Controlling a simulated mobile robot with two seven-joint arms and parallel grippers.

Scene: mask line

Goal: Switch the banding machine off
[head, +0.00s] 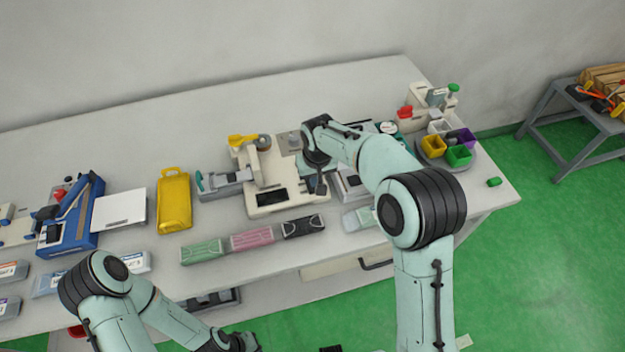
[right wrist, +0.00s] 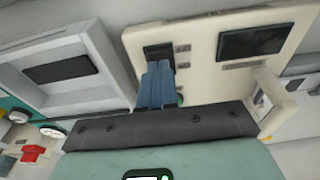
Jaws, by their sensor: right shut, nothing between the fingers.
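The beige machine (head: 262,208), which I take to be the banding machine, stands mid-table with a dark panel and a yellow reel (head: 246,140). My right gripper (head: 318,186) is at its right end, shut and empty. In the right wrist view, its blue fingers (right wrist: 158,72) are together in front of a dark recessed panel (right wrist: 157,51) on the beige body (right wrist: 204,70). Contact is unclear, and the fingers hide part of that panel. A dark window (right wrist: 256,41) lies beside it. No switch position is readable. My left gripper (head: 240,342) is at the bottom edge, its jaws unclear.
A yellow case (head: 174,203) and a blue device (head: 72,222) stand to the left. Green, pink and black packs (head: 252,239) lie along the front. A grey machine (right wrist: 65,70) stands close beside the beige one. Colored bins (head: 458,155) are at the right end.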

